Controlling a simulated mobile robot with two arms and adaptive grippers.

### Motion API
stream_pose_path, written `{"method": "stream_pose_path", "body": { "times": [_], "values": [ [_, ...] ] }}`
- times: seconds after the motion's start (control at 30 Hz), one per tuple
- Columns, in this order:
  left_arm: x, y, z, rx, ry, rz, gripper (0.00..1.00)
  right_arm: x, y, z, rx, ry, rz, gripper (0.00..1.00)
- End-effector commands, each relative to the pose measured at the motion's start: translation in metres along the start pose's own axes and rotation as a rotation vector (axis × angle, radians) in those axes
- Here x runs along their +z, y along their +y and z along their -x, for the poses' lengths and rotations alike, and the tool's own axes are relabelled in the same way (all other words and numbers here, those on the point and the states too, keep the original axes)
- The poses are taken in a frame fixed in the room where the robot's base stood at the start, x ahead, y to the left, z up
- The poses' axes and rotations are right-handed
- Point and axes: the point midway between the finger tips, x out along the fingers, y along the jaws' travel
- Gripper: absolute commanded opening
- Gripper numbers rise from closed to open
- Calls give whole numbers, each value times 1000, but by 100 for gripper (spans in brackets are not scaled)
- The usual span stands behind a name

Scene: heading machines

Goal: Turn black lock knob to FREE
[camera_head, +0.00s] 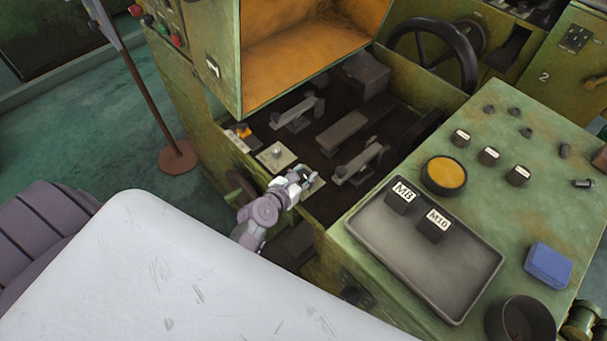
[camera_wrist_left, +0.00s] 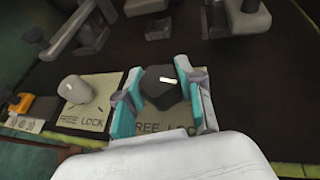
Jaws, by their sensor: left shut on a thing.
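My left gripper (camera_head: 303,181) is at the front edge of the machine bed. In the left wrist view its teal fingers stand on both sides of the black lock knob (camera_wrist_left: 160,90) and are shut on it. A pale mark on the knob's top points toward the right of that view. The knob sits on a pale plate (camera_wrist_left: 163,117) lettered FREE on the left and LOCK on the right, partly covered by my gripper. A grey knob (camera_wrist_left: 76,90) stands on a similar FREE LOCK plate (camera_wrist_left: 97,112) to the left, apart from my gripper. My right gripper is not in view.
An orange-and-black switch (camera_head: 243,132) lies left of the grey knob. Dark clamps and bars fill the bed behind. To the right, a green console carries a grey tray (camera_head: 470,279) with M8 and M10 blocks, a yellow-topped round (camera_head: 443,174) and a blue box (camera_head: 548,264).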

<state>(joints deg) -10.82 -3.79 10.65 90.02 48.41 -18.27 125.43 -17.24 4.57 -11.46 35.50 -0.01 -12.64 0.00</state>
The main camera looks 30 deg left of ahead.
Motion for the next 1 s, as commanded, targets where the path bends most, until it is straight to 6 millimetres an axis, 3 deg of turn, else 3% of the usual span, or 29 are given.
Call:
{"method": "stream_pose_path", "body": {
  "times": [0.37,1.0],
  "values": [
    [-3,2,-1,-122,-1,-56,2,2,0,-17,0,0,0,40],
    [-1,2,-2,-662,-1,-279,2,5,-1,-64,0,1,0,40]
  ]
}}
